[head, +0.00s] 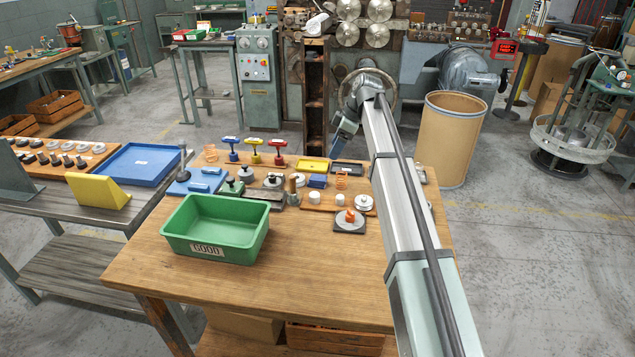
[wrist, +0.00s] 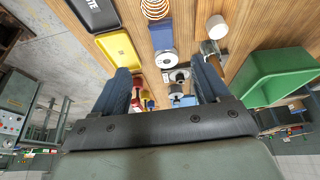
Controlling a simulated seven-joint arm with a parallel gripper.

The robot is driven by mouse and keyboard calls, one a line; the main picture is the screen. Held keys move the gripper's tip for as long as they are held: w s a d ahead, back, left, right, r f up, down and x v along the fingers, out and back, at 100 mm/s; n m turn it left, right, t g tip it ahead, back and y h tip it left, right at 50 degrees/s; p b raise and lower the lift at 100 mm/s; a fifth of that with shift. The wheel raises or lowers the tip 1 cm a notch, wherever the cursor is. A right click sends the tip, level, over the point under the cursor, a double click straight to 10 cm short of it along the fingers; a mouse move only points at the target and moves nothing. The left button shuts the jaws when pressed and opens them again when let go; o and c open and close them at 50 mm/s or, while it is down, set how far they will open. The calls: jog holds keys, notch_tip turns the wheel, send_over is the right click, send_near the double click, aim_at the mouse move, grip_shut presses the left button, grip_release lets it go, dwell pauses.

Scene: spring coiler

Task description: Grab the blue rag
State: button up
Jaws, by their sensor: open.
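A small blue folded piece (head: 318,181), which looks like the blue rag, lies on the wooden table among the parts. It also shows in the wrist view (wrist: 162,38), between an orange spring and a pale spool. I cannot clearly make out its cloth texture. A second flat blue item (head: 196,181) lies behind the green bin; its kind is unclear. My gripper (head: 336,150) hangs over the back of the table, above and behind the small blue piece. In the wrist view my gripper (wrist: 165,78) has its fingers wide apart, with nothing between them.
A green bin (head: 211,252) marked GOOD stands at the table's front left. A yellow tray (head: 312,165), a black tray (head: 348,167), an orange spring (head: 342,179) and white cylinders (head: 314,198) crowd around the blue piece. The table's front right is bare.

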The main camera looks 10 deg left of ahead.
send_over(320, 178)
jog(key=d, duration=0.2)
jog(key=f, duration=0.7)
jog(key=shift+w+f, duration=0.25)
jog(key=shift+s+x, duration=0.2)
jog(key=shift+x, duration=2.4)
jog(key=shift+c, duration=0.2)
jog(key=c, duration=1.1)
